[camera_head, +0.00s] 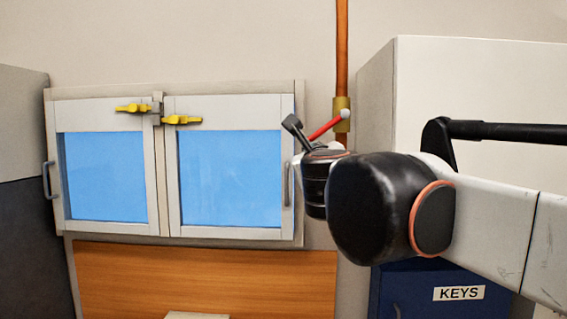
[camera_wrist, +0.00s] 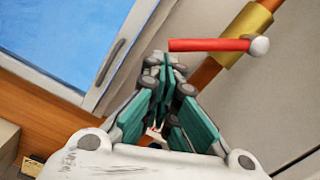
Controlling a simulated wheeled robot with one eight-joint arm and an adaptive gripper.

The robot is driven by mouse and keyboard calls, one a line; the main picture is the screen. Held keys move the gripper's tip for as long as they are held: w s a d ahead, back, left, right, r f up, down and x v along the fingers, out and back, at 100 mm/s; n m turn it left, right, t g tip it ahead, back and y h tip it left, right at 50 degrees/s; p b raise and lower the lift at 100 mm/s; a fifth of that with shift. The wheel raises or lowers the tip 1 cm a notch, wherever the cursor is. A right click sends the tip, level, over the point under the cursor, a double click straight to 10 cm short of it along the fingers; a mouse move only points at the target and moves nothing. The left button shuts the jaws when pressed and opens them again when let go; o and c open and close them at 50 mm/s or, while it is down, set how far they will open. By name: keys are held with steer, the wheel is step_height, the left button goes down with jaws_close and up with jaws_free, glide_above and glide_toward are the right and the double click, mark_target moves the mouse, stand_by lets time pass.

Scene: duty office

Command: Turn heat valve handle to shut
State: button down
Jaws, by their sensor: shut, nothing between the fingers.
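The heat valve handle is a red lever (camera_head: 326,128) with a pale round knob (camera_head: 345,114). It sits at a brass valve body (camera_head: 342,104) on a vertical copper pipe (camera_head: 342,45). In the head view the lever slants from lower left up to the knob, across the pipe. The wrist view shows the lever (camera_wrist: 208,45), the knob (camera_wrist: 259,47) and the brass body (camera_wrist: 246,32). My gripper (camera_head: 291,122) is shut and empty, just left of the lever. In the wrist view its fingertips (camera_wrist: 163,65) appear just below the lever's red end; contact cannot be told.
A sliding window (camera_head: 110,175) with yellow latches (camera_head: 181,120) is left of the pipe. A pale cabinet (camera_head: 470,85) stands close right of it. A blue KEYS box (camera_head: 407,292) is below my arm. A wooden panel (camera_head: 205,285) lies under the window.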

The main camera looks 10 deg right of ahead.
steer(key=w+a+r+m+p, duration=0.1)
steer(key=a+r+m, duration=0.2)
steer(key=r+m, duration=0.2)
steer(key=shift+a+r+m, duration=0.2)
steer(key=shift+a+m, duration=0.1)
steer(key=shift+m, duration=0.2)
steer(key=shift+r, duration=0.1)
stand_by(0.6)
